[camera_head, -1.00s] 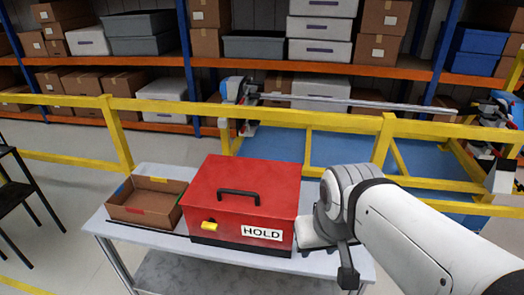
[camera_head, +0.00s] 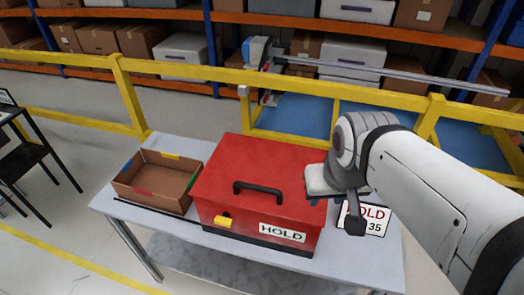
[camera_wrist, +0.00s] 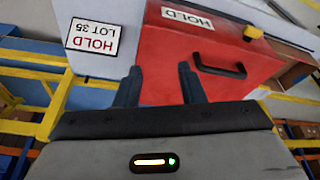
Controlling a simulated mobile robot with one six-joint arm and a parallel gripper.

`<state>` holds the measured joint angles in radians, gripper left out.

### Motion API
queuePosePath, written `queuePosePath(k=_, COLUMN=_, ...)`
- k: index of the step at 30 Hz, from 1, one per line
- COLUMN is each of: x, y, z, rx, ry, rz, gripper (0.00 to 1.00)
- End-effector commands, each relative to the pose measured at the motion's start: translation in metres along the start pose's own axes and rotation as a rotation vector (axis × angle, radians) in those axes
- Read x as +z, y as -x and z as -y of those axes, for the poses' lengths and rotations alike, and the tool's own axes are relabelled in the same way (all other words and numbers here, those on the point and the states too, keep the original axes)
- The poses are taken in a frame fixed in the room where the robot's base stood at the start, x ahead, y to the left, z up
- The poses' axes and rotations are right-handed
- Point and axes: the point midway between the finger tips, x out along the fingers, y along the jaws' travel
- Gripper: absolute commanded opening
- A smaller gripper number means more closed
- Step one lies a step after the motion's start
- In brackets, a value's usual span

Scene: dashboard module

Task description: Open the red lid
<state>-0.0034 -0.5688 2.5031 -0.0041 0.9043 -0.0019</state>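A red box with a closed red lid (camera_head: 262,165) stands on the table. The lid has a black handle (camera_head: 258,187) on top. A yellow latch (camera_head: 223,221) and a HOLD label (camera_head: 282,232) are on its front face. My gripper (camera_wrist: 158,84) is open and empty, its two dark fingers apart, in the wrist view. The red box (camera_wrist: 180,55) is just beyond the fingertips, with the handle (camera_wrist: 218,68) to their right. In the head view my arm's end (camera_head: 345,180) is at the box's right side, and the fingers are mostly hidden there.
An open cardboard tray (camera_head: 160,182) stands left of the box on the grey table (camera_head: 375,262). A HOLD LOT 35 sign (camera_head: 372,219) lies right of the box. A yellow rail (camera_head: 200,79) runs behind the table. A dark chair (camera_head: 40,155) is at the left.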

Motion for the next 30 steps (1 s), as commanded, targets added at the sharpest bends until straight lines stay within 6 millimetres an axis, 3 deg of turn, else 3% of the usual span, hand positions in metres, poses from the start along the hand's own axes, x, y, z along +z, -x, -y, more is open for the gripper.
queuePosePath(k=8, x=-0.011, y=-0.004, z=0.011, rx=-0.042, ry=0.116, rz=0.041, gripper=0.36)
queuePosePath(k=21, x=-0.084, y=-0.040, z=0.058, rx=-0.396, ry=0.784, rz=0.120, gripper=0.36)
queuePosePath(k=30, x=-0.115, y=-0.058, z=0.077, rx=-0.563, ry=1.053, rz=0.051, gripper=0.36)
